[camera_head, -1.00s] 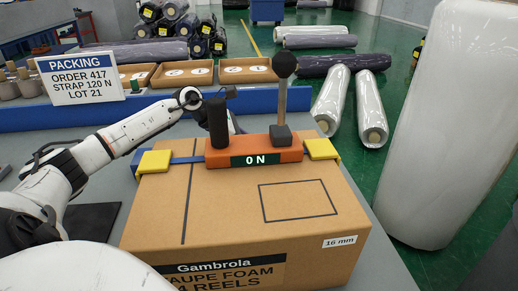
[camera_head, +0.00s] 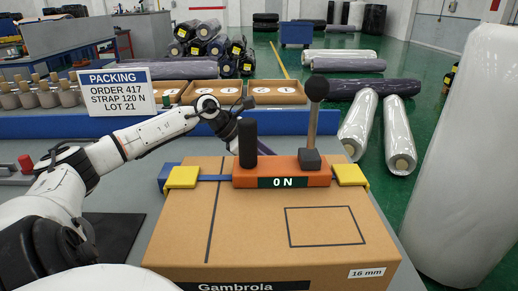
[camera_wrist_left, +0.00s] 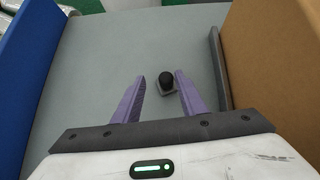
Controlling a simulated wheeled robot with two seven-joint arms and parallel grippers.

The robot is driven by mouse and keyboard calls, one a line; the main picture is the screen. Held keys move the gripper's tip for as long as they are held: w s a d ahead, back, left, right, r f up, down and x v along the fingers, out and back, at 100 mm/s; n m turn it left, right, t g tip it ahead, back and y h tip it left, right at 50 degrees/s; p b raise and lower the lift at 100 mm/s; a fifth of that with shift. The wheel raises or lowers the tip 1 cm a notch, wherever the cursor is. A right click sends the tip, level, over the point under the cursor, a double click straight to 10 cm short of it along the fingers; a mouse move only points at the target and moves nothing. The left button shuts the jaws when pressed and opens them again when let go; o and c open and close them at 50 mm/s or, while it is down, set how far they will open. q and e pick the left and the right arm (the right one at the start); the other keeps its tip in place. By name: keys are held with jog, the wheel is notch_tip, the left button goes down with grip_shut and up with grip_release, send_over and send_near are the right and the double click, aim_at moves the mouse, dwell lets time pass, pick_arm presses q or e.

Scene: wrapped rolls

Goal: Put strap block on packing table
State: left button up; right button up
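A small grey block with a round black knob (camera_wrist_left: 167,80) stands on the grey packing table (camera_wrist_left: 108,55) in the left wrist view; I take it to be the strap block. It is hidden in the head view. My left gripper (camera_wrist_left: 160,76) is open, its purple fingers apart on either side of the block in the picture. Whether they touch it, I cannot tell. My right gripper is not in view.
The box (camera_head: 260,235) carries an orange strap tool (camera_head: 340,177) reading 0 N, with a black grip and an upright lever. The box wall (camera_wrist_left: 275,60) and a blue wall (camera_wrist_left: 25,70) flank the left gripper. A packing sign (camera_head: 116,92) stands back left.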

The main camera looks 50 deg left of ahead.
pick_arm(q)
jog(key=v, duration=0.2)
jog(key=shift+s+a+r, duration=0.15)
jog(key=shift+s+a, duration=0.05)
jog(key=shift+s, duration=0.15)
jog(key=shift+v, duration=2.8)
jog(key=shift+d+r, duration=0.15)
jog(key=shift+r, duration=0.05)
